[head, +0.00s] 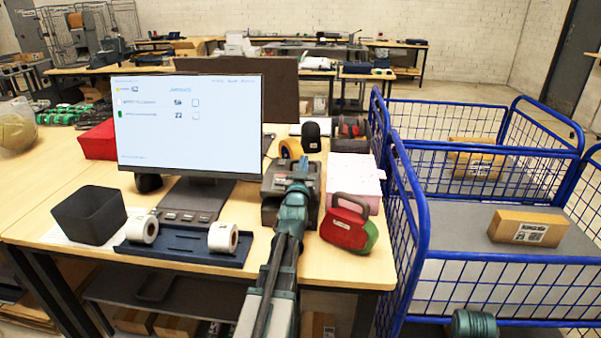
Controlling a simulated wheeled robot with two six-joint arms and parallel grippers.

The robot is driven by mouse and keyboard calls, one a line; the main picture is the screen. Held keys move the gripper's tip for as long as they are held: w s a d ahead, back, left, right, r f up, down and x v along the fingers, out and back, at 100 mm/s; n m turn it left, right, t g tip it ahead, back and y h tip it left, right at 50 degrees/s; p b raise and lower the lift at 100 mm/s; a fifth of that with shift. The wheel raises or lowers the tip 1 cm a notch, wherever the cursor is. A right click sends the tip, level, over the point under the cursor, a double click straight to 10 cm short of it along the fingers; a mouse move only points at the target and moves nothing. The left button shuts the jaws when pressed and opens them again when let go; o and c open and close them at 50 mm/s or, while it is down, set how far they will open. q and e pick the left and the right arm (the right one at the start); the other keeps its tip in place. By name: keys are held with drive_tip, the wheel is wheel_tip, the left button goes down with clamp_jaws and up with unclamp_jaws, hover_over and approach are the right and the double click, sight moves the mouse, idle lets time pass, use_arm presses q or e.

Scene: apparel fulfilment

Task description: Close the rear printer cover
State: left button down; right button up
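A dark grey, boxy device (273,184), which looks like the printer, stands on the table right of the monitor. My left arm reaches up from the bottom middle and covers much of it. My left gripper (299,170) is at the top of this device, over or touching it. The fingers are too small and dark to tell whether they are open or shut. The state of the cover is hard to make out behind the arm. Only a teal rounded part of my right arm (473,324) shows at the bottom right edge; its gripper is out of view.
Left are a monitor (188,125), a black bin (90,214) and a blue tray (180,250) with label rolls. A red and green pouch (349,222) and pink box (354,180) stand close right. A blue wire cart (425,225) borders the table's right side.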

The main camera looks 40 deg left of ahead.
use_arm(q)
drive_tip(key=shift+s+d+f+b, duration=0.3)
drive_tip(key=shift+s+f+b, duration=0.15)
drive_tip(key=shift+f+b, duration=0.3)
drive_tip(key=shift+s+d+f+b, duration=0.2)
drive_tip(key=shift+s+f+b, duration=0.15)
use_arm(e)
drive_tip(key=shift+f, duration=1.5)
use_arm(q)
drive_tip(key=shift+s+d+f, duration=0.1)
drive_tip(key=shift+s, duration=0.05)
use_arm(e)
drive_tip(key=shift+f, duration=0.1)
use_arm(q)
drive_tip(key=shift+s+d+f, duration=0.1)
drive_tip(key=shift+s+f, duration=0.05)
drive_tip(key=f+b+v, duration=0.2)
drive_tip(key=b+v, duration=0.2)
drive_tip(key=v, duration=0.4)
drive_tip(key=shift+s+f+t, duration=0.15)
drive_tip(key=shift+t, duration=0.15)
use_arm(e)
drive_tip(key=f, duration=0.4)
drive_tip(key=shift+s+d+f, duration=0.15)
drive_tip(key=shift+s+d, duration=0.05)
drive_tip(key=shift+s, duration=0.2)
use_arm(q)
drive_tip(key=shift+d, duration=0.1)
